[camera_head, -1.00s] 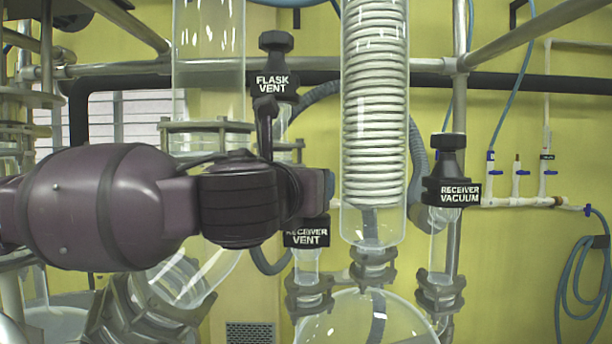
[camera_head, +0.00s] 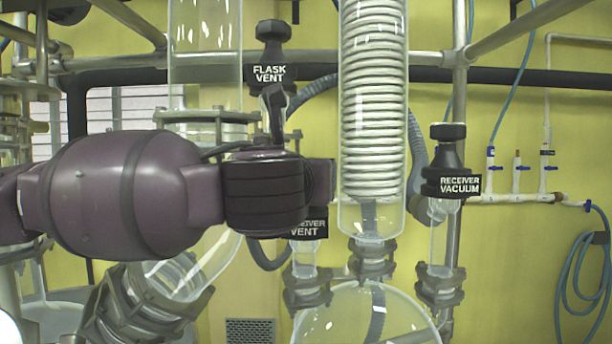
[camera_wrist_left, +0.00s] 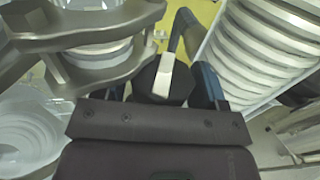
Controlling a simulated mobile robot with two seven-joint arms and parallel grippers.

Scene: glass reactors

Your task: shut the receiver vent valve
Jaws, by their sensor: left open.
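The receiver vent valve (camera_head: 308,229) stands low in the middle of the head view, above a clamped glass neck. Its black label is partly covered and its knob is hidden behind my left gripper (camera_head: 321,182). The gripper comes in from the left at knob height. In the left wrist view, a black knob (camera_wrist_left: 172,92) with a pale bar on top sits between the two open fingers of my left gripper (camera_wrist_left: 163,80). It appears to be the receiver vent knob. I cannot tell whether the fingers touch it. My right gripper is not in view.
The flask vent valve (camera_head: 269,73) stands just above and behind my wrist. The glass coil condenser (camera_head: 374,130) is close to the right of the gripper. The receiver vacuum valve (camera_head: 449,183) is farther right. A round glass vessel (camera_head: 350,320) lies below.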

